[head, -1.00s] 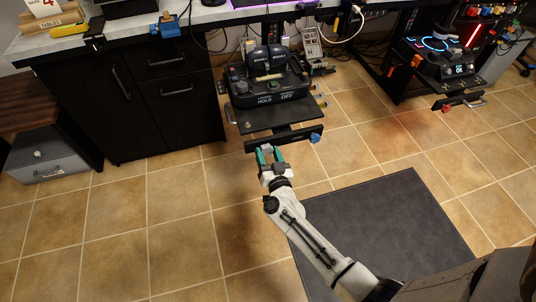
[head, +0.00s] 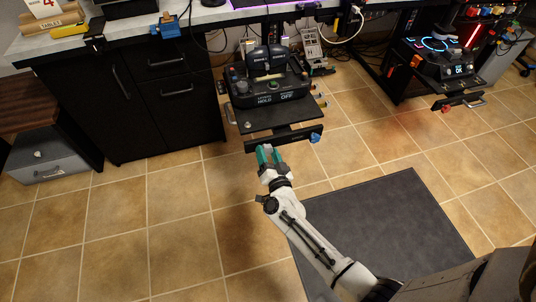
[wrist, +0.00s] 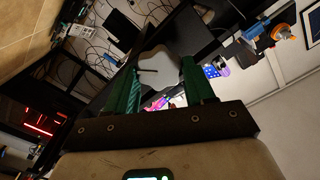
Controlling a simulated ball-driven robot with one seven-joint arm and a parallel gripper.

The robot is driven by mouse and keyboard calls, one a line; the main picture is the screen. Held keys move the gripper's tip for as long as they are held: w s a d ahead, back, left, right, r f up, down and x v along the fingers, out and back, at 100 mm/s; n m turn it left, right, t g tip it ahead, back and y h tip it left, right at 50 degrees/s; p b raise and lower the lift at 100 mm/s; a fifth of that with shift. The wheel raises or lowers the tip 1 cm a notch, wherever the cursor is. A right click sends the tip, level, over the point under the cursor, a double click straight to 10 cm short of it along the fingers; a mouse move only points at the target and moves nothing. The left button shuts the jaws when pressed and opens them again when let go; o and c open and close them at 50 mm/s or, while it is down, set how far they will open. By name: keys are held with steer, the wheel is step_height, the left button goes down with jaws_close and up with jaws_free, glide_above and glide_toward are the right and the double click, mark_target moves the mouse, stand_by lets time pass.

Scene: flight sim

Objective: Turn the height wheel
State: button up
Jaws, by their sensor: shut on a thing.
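A pale grey, lobed wheel (wrist: 157,62) with a dark peg shows between my fingers in the wrist view; I take it as the height wheel. My gripper (wrist: 160,77) has one green finger on each side of it and is shut on it. In the head view my gripper (head: 268,150) reaches up to the front edge of the black tray (head: 281,117) under the desk.
A black control unit (head: 268,88) stands on the tray. A blue knob (head: 315,138) sits at the right of the tray's front bar (head: 283,139). Black drawers (head: 185,114) stand to the left. A dark mat (head: 385,225) lies on the open tiled floor.

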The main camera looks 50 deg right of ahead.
steer(key=m, duration=0.3)
steer(key=shift+s+f+m, duration=0.1)
steer(key=shift+f+m, duration=0.15)
steer(key=shift+m, duration=0.15)
steer(key=m, duration=0.2)
steer(key=m+b, duration=0.1)
steer(key=shift+s+f+m, duration=0.1)
steer(key=shift+f+m, duration=0.1)
steer(key=shift+m, duration=0.5)
steer(key=shift+s+d, duration=0.2)
stand_by(0.5)
steer(key=o, duration=0.7)
steer(key=shift+f, duration=0.1)
steer(key=o, duration=0.3)
steer(key=shift+w, duration=0.15)
steer(key=shift+o, duration=0.2)
steer(key=shift+r, duration=0.2)
steer(key=shift+w+a+r, duration=0.1)
